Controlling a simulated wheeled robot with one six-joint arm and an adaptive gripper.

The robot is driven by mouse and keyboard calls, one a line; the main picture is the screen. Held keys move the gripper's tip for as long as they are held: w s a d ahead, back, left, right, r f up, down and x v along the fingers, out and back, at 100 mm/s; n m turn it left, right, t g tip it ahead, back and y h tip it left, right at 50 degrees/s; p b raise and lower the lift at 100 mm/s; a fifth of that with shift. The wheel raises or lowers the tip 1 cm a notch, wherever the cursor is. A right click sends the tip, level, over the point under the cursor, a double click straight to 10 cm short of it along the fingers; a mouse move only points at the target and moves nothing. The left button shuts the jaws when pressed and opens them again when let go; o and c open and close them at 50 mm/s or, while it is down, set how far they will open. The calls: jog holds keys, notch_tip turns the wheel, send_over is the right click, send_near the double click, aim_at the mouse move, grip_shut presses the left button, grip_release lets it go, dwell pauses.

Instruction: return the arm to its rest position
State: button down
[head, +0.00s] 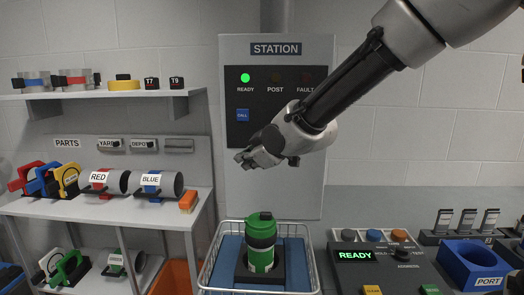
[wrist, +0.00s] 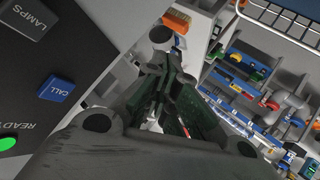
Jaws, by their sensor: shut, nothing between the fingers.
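My gripper (head: 247,158) is at the end of my raised arm, which comes in from the upper right in the head view. It hangs in front of the lower part of the grey station panel (head: 308,192), above and apart from the green canister. In the wrist view my gripper (wrist: 158,50) has its fingers together, with nothing held between them. The blue CALL button (head: 243,115) is just above my gripper in the head view; it also shows at the left in the wrist view (wrist: 56,89).
A green canister (head: 261,229) stands upright in a wire basket (head: 212,265) below my gripper. Left are parts shelves (head: 110,207). Right is a console (head: 385,262) reading READY, beside a blue PORT block (head: 480,261). The green READY lamp (head: 245,78) is lit.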

jog(key=s+d+f+m+g+h, duration=0.25)
jog(key=s+d, duration=0.25)
jog(key=d, duration=0.5)
jog(key=s+d+f+m+g+h, duration=0.25)
jog(key=s+d+m, duration=0.2)
jog(key=d, duration=0.45)
jog(key=s+d+r+m+h, duration=0.1)
jog(key=s+d+m, duration=0.3)
jog(key=s+d, duration=0.4)
jog(key=s+d+r+m+h, duration=0.2)
jog(key=s+d, duration=0.6)
jog(key=d, duration=0.7)
jog(key=shift+s+d+r+m+t, duration=0.35)
jog(key=shift+r+m, duration=0.1)
jog(key=shift+m, duration=0.65)
